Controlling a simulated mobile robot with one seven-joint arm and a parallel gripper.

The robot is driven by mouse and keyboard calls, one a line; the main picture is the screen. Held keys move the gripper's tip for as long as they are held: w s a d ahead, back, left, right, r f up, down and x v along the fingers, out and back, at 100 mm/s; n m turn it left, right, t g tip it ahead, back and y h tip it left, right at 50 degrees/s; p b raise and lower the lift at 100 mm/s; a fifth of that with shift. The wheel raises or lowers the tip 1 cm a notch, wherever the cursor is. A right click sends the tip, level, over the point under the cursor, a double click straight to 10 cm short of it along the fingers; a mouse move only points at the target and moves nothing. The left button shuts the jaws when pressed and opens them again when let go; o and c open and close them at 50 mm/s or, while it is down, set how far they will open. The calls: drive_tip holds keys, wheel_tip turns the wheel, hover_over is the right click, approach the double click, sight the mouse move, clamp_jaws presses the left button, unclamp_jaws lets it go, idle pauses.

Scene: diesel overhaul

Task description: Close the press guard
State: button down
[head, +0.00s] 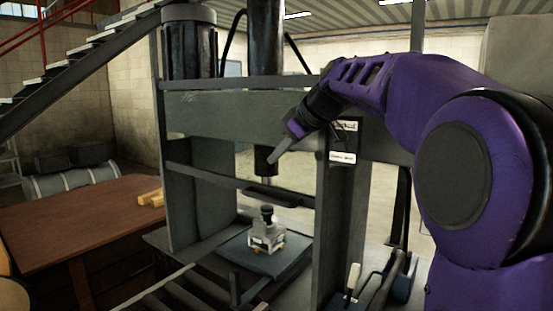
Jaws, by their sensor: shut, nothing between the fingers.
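The press (180,190) is a dark grey steel frame in the middle of the head view. A dark bar (215,180) runs across its opening, with a black handle-like plate (272,196) on it; it may be the guard's lower edge, but I cannot tell for certain. The opening above and below this bar looks see-through. My gripper (272,160) is shut and empty, pointing down and left in front of the press, above the bar and the plate. It appears apart from them, though depth is hard to judge. My wrist covers part of the upper crossbeam.
A small metal part with a black top (265,235) stands on the press's plate (235,250). A brown table (70,225) with yellow blocks (151,198) is at left. Tools (370,290) lie at lower right. A staircase (70,65) rises behind at left.

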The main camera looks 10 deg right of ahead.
hover_over(264, 198)
wheel_tip(264, 198, down, 5)
wheel_tip(264, 198, down, 4)
drive_tip(key=shift+f, duration=0.1)
